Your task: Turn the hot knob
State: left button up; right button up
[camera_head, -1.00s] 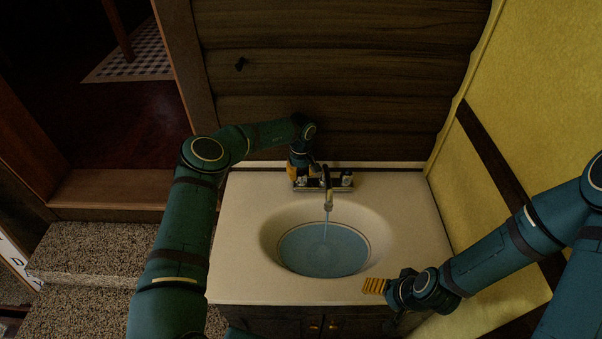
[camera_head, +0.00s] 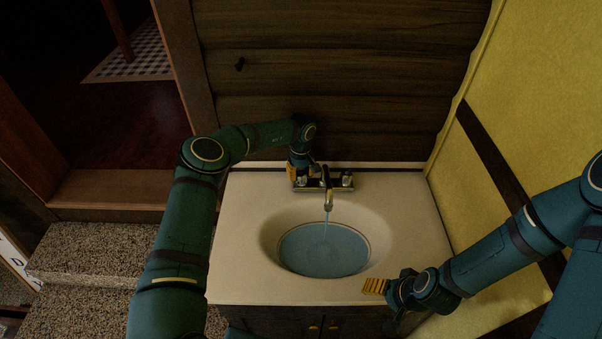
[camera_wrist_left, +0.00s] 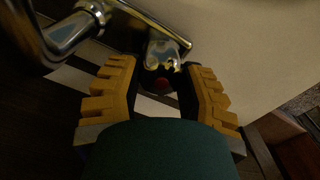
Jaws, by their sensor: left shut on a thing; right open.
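A chrome faucet (camera_head: 328,190) stands at the back of the sink, with a thin stream of water falling from its spout. Its left knob (camera_wrist_left: 163,57) shows in the left wrist view as a shiny metal handle with a red spot by it. My left gripper (camera_head: 293,174) is at the left end of the faucet. In the left wrist view its yellow fingers (camera_wrist_left: 160,70) are on both sides of the knob, shut on it. In the head view the gripper mostly hides this knob. My right gripper (camera_head: 376,286) is open and empty near the counter's front right edge.
The white sink basin (camera_head: 325,250) holds bluish water. The pale counter (camera_head: 240,235) is otherwise clear. The faucet's right knob (camera_head: 346,181) is free. A wood plank wall (camera_head: 340,80) stands behind and a yellow wall (camera_head: 550,90) at right.

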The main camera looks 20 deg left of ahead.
aim_at(301, 172)
pick_arm(q)
jog(key=shift+s+d+f, duration=0.1)
jog(key=shift+s+f, duration=0.1)
jog(key=o, duration=1.2)
jog(key=shift+r, duration=0.15)
jog(key=shift+w, duration=0.1)
jog(key=shift+r, duration=0.2)
notch_tip(301, 172, up, 12)
jog(key=shift+f, duration=0.2)
